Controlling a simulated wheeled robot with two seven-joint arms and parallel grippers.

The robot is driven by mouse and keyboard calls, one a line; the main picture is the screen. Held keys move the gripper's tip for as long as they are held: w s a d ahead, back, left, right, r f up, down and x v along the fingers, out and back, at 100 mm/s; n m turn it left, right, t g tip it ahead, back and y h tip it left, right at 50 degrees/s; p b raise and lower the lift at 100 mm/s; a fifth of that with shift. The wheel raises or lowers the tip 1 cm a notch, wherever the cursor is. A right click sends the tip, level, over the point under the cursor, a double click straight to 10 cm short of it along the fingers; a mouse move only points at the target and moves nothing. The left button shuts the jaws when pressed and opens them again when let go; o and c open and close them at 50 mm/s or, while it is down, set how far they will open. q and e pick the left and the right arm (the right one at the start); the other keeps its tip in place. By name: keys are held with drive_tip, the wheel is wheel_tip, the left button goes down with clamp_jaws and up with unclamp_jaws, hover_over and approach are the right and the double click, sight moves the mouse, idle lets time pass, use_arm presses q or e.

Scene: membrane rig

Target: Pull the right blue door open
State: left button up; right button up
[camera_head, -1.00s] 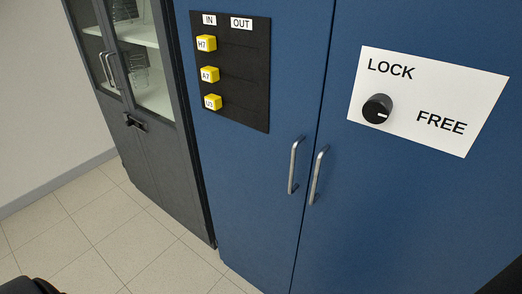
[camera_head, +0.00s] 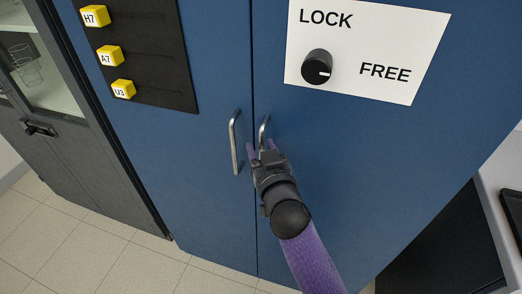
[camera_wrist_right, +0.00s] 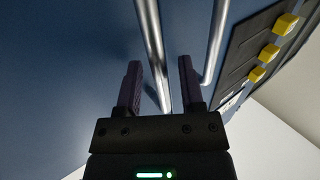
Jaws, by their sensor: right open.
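The right blue door (camera_head: 380,160) is shut, level with the left blue door (camera_head: 215,60). Its metal bar handle (camera_head: 264,130) stands upright near the seam, its lower part hidden by my right gripper. My right gripper (camera_head: 261,148) is open at this handle. In the right wrist view, the handle (camera_wrist_right: 151,40) runs between the two open fingers (camera_wrist_right: 159,66), with gaps on both sides. The left door's handle (camera_wrist_right: 214,45) is outside the fingers there. My left gripper is not in view.
A LOCK/FREE plate (camera_head: 420,45) with a black knob (camera_head: 317,67) is on the right door; the knob's white mark points toward FREE. The left door carries a black panel (camera_head: 160,75) with yellow cubes. A grey cabinet (camera_head: 75,150) stands left, a white-topped bench (camera_head: 498,200) right.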

clamp_jaws()
idle(1.4)
